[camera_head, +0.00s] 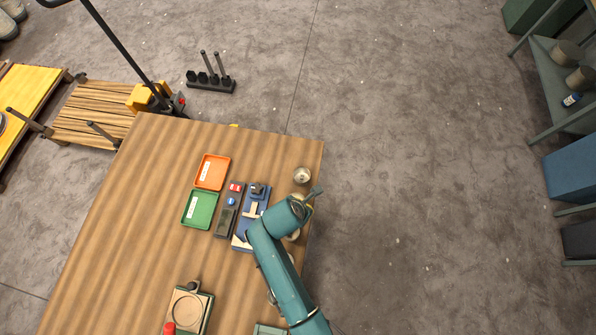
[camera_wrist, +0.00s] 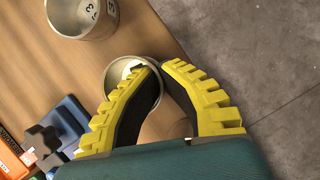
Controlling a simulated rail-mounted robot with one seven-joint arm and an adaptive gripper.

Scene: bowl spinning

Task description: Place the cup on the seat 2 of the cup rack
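A metallic round vessel (camera_head: 302,175) stands near the right edge of the wooden table. In the wrist view a grey round vessel with a dark number mark (camera_wrist: 82,14) is at the top left, cut by the frame. A second, pale-rimmed cup (camera_wrist: 118,72) is at the fingertips, partly hidden by the left finger. My gripper (camera_wrist: 160,66) has yellow-ribbed fingers with tips close together at this cup's rim; whether they hold it is unclear. In the head view my arm covers much of this area. I cannot tell which thing is the cup rack or seat 2.
An orange tray (camera_head: 222,160) and a green tray (camera_head: 188,222) lie left of a dark strip (camera_head: 224,222) and a blue fixture (camera_head: 263,193). A round-topped device (camera_head: 187,305) is at the front. The wooden table (camera_head: 130,230) is bare on its left; floor lies beyond its right edge.

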